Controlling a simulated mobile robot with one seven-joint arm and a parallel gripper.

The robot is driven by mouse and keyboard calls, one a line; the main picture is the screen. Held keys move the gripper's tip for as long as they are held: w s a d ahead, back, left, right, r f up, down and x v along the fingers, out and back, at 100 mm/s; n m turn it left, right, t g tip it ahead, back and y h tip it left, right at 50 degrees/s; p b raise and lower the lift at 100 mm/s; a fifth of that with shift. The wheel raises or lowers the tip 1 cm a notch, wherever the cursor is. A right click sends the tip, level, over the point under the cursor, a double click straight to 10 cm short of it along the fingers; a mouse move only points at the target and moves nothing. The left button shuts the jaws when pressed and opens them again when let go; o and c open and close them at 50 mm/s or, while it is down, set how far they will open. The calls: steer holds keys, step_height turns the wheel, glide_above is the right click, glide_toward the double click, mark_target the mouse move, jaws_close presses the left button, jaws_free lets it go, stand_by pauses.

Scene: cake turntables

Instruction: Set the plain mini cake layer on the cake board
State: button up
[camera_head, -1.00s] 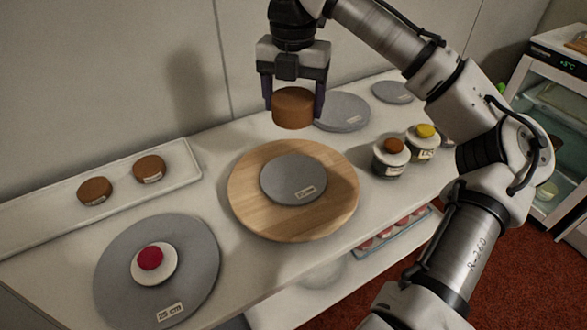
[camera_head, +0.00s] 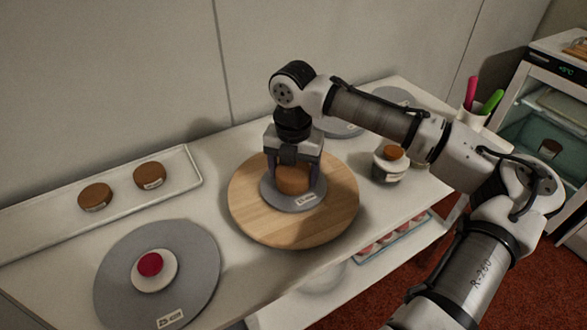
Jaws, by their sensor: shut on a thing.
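The plain mini cake layer (camera_head: 293,181) is a brown disc between the fingers of my gripper (camera_head: 293,172). My gripper points down and is shut on the layer. The layer is at the grey round cake board (camera_head: 276,199), over its middle; I cannot tell whether it touches the board or is just above it. The board has a small white label and lies on the round wooden turntable (camera_head: 250,212). The gripper body hides the top and back of the layer and the board's far side.
A white tray (camera_head: 60,228) at left holds two brown labelled discs (camera_head: 95,197). A larger grey board (camera_head: 120,300) at front left bears a white disc with a red top (camera_head: 150,264). A jar with a brown lid (camera_head: 389,165) stands right of the turntable. My arm spans the right side.

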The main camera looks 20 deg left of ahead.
mark_target(294, 169)
steer(key=shift+f, duration=0.1)
steer(key=o, duration=1)
step_height(294, 169, up, 12)
steer(key=shift+r+b, duration=0.2)
steer(key=shift+b, duration=0.3)
